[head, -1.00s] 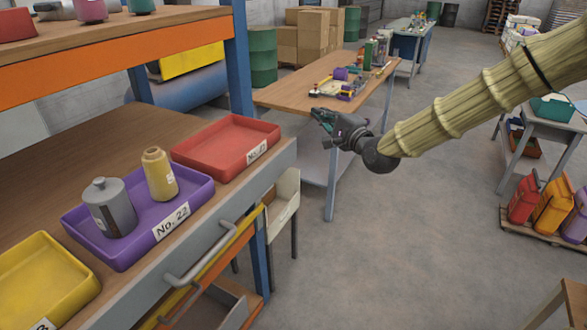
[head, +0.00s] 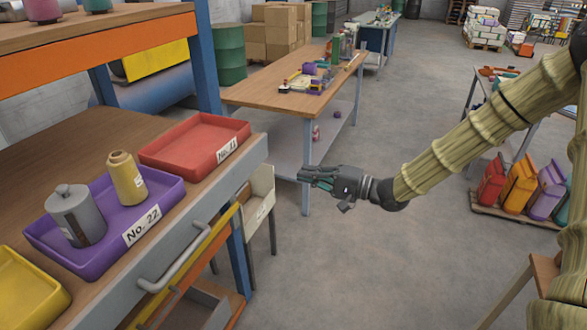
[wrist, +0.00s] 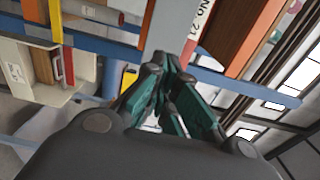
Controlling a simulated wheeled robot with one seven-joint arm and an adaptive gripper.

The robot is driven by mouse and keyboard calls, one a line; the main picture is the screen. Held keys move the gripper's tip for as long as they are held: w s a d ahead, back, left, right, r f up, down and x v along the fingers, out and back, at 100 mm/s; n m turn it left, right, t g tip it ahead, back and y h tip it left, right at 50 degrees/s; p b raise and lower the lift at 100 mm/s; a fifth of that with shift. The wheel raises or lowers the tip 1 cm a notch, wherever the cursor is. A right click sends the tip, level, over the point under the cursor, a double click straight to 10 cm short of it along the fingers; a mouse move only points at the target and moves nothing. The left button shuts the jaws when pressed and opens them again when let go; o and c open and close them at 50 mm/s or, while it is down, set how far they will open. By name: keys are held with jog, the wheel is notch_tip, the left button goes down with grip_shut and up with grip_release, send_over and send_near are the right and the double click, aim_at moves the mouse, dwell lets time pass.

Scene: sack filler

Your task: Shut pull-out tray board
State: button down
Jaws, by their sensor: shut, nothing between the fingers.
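The pull-out tray board (head: 196,215) is at the left in the head view, with a grey front edge and a grey bar handle (head: 174,257). It carries a red tray (head: 194,144), a purple tray (head: 88,262) labelled No. 22 and a yellow tray (head: 28,292). A grey lidded canister and a tan bottle stand in the purple tray. My gripper (head: 305,174) is shut and empty, in the air to the right of the board's far corner and apart from it. In the wrist view my gripper's fingers (wrist: 178,95) show in front of the board's edge.
A blue upright (head: 203,65) and an orange shelf beam (head: 95,48) frame the board. A white bin (head: 262,205) stands beyond its far end. A wooden table (head: 290,88) is behind my gripper. Coloured containers stand on a pallet (head: 510,222) at the right. The floor between is open.

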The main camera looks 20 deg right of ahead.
aim_at(256, 161)
jog(key=p+x, duration=0.4)
jog(key=x, duration=0.8)
jog(key=shift+w+a+r, duration=0.1)
jog(key=shift+w, duration=0.05)
jog(key=shift+w+a+p, duration=0.25)
jog(key=shift+a+p, duration=0.05)
